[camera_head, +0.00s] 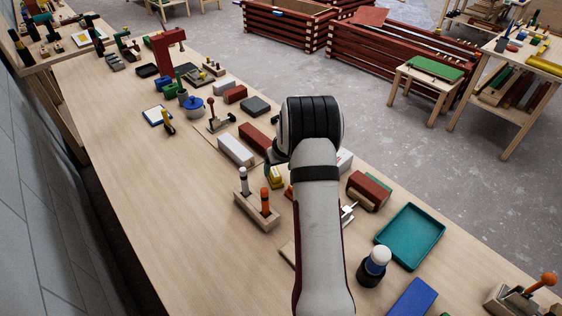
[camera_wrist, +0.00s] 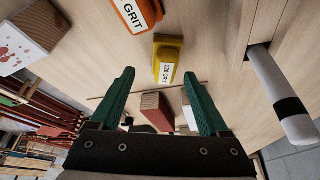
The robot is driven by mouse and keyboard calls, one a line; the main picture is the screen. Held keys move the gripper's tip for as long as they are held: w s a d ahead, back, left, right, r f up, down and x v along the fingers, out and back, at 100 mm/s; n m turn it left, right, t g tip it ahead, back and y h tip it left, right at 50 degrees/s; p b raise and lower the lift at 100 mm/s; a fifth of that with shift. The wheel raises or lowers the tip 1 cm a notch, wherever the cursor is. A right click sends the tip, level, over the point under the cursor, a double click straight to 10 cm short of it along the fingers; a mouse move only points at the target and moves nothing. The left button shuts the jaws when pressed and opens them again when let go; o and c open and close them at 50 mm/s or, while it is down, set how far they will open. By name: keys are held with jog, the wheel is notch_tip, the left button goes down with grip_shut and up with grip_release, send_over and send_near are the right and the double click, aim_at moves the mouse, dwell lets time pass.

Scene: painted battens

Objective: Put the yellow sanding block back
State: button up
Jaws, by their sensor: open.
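The yellow sanding block (camera_head: 276,178) rests on the wooden bench (camera_head: 150,215), just left of my arm in the head view. In the wrist view, the yellow sanding block (camera_wrist: 168,55), with a white 120 GRIT label, lies just beyond the fingertips, near the line between them. My gripper (camera_wrist: 159,73) is open and empty, its two green fingers spread apart. In the head view the fingers are mostly hidden by my wrist. An orange block (camera_wrist: 137,12) with a GRIT label lies close to the yellow one, and a bit of orange (camera_head: 289,192) shows beside my arm.
A wooden holder (camera_head: 250,212) with white and orange handled tools stands close by. A long red and white block pair (camera_head: 236,151) lies behind. A teal tray (camera_head: 410,236), a red block (camera_head: 369,187) and a dark jar (camera_head: 374,268) stand right of my arm. The bench's left side is clear.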

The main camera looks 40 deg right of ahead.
jog(key=v, duration=0.8)
jog(key=s+a+r+g+y, duration=0.1)
jog(key=s+a+r, duration=0.25)
jog(key=a, duration=0.55)
jog(key=s+a+r+y, duration=0.1)
jog(key=s+a+r, duration=0.1)
jog(key=a+r, duration=0.5)
jog(key=s+a+g, duration=0.1)
jog(key=s+a, duration=0.7)
jog(key=s, duration=0.3)
jog(key=s+a+m+g+y, duration=0.1)
jog(key=s+a+g, duration=0.1)
jog(key=s+a, duration=0.7)
jog(key=s, duration=0.3)
jog(key=shift+a+f+y, duration=0.3)
jog(key=shift+a+f, duration=0.05)
jog(key=shift+f, duration=0.05)
